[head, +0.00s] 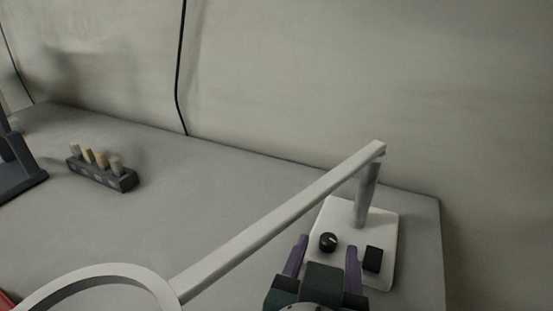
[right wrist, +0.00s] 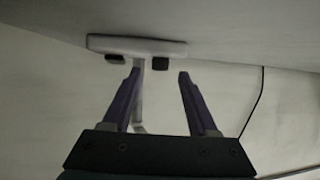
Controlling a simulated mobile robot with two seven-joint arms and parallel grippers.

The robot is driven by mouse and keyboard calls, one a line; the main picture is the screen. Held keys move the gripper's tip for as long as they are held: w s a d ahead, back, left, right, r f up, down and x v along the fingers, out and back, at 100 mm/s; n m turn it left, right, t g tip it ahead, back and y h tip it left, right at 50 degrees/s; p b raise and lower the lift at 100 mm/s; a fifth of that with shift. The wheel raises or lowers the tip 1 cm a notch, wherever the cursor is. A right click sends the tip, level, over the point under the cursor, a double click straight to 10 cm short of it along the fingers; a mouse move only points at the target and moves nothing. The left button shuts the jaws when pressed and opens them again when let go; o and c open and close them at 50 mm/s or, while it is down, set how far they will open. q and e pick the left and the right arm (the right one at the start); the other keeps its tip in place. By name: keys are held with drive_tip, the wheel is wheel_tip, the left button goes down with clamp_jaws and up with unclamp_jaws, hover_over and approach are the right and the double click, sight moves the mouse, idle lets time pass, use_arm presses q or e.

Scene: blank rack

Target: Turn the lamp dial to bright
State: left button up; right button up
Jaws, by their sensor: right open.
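The desk lamp has a white base (head: 345,218) at the right end of the table, with an upright post and a long white arm (head: 265,232) reaching to the lower left. A round black dial (head: 328,242) with a pale mark sits on the base, left of a black rectangular block (head: 372,259). My right gripper (head: 327,245) is open and empty, its purple fingers on either side of the dial in the picture; contact cannot be told. In the right wrist view the dial (right wrist: 160,63) shows ahead between the fingertips (right wrist: 160,73). My left gripper is out of view.
A dark rack (head: 102,178) with several pegs stands at the left of the grey table (head: 190,205). A dark stand (head: 20,170) is at the left edge. The lamp's ring head (head: 95,275) hangs low in front. A wall closes the back.

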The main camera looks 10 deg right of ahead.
sight(328, 242)
drive_tip(key=shift+x, duration=1.15)
clamp_jaws()
